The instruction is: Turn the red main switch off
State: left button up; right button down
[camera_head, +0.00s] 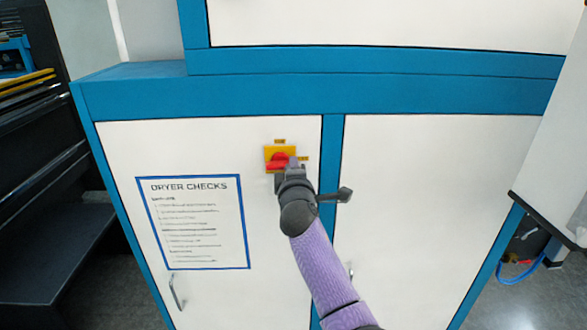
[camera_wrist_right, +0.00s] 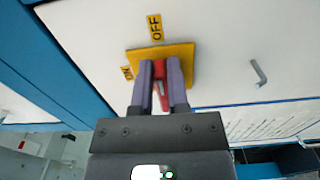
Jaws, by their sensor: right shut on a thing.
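The red main switch (camera_head: 277,161) sits on a yellow square plate (camera_head: 270,152) on the white left cabinet door. In the right wrist view, the red handle (camera_wrist_right: 162,92) lies between the two purple-grey fingers of my right gripper (camera_wrist_right: 159,72), which is shut on it. An OFF label (camera_wrist_right: 154,27) and an ON label (camera_wrist_right: 127,73) are beside two adjoining sides of the plate. My right gripper (camera_head: 292,164) hides part of the switch in the head view, so the handle's exact setting is hard to tell. My left gripper is not in view.
A blue-framed DRYER CHECKS sheet (camera_head: 195,222) is left of and below the switch. A door handle (camera_head: 177,291) is below it. Dark drawers (camera_head: 40,130) stand at the left. A white panel (camera_head: 555,130) with a dark edge juts in at the right.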

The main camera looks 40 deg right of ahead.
jog(key=shift+f, duration=0.1)
jog(key=c, duration=0.6)
grip_release()
jog(key=v, duration=1)
